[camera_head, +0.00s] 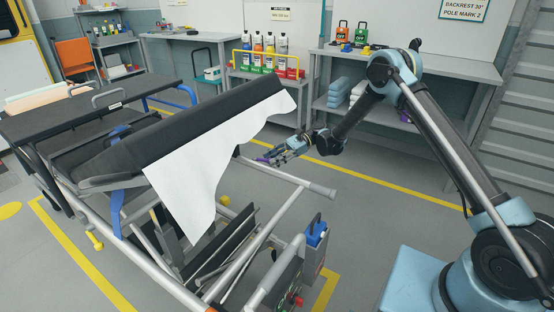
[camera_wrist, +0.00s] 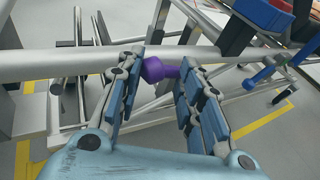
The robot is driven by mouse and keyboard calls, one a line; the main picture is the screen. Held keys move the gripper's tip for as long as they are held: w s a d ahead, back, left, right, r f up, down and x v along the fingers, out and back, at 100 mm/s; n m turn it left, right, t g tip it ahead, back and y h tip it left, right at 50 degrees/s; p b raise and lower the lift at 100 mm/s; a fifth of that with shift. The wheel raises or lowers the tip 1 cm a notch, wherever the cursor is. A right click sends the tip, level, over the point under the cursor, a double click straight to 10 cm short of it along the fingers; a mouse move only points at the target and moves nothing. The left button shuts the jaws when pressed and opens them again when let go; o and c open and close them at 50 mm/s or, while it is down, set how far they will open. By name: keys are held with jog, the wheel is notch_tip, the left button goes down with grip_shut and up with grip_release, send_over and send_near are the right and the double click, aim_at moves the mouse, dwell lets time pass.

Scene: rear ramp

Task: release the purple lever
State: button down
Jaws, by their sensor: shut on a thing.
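The purple lever (camera_wrist: 155,70) sits against the light grey frame tube of the stretcher and lies between my gripper's fingers in the wrist view. My gripper (camera_wrist: 162,60) is shut on it, with one blue-padded finger on each side. In the head view, my gripper (camera_head: 281,153) reaches in from the right to the stretcher's near end, with a bit of the purple lever (camera_head: 262,159) showing at its fingertips. The fingers hide part of the lever. The stretcher (camera_head: 100,135) has black pads, one raised at an angle.
A white sheet (camera_head: 190,172) hangs from the raised backrest, left of my gripper. A grey frame bar (camera_head: 322,190) juts out below my gripper. A box with a blue top (camera_head: 316,235) stands at the front.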

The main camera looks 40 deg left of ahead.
jog(key=shift+a+r, duration=0.1)
jog(key=shift+a, duration=0.1)
jog(key=c, duration=1.3)
grip_release()
jog(key=o, duration=0.3)
jog(key=shift+d, duration=0.1)
jog(key=shift+w, duration=0.1)
jog(key=v, duration=1.2)
jog(key=shift+d, duration=0.1)
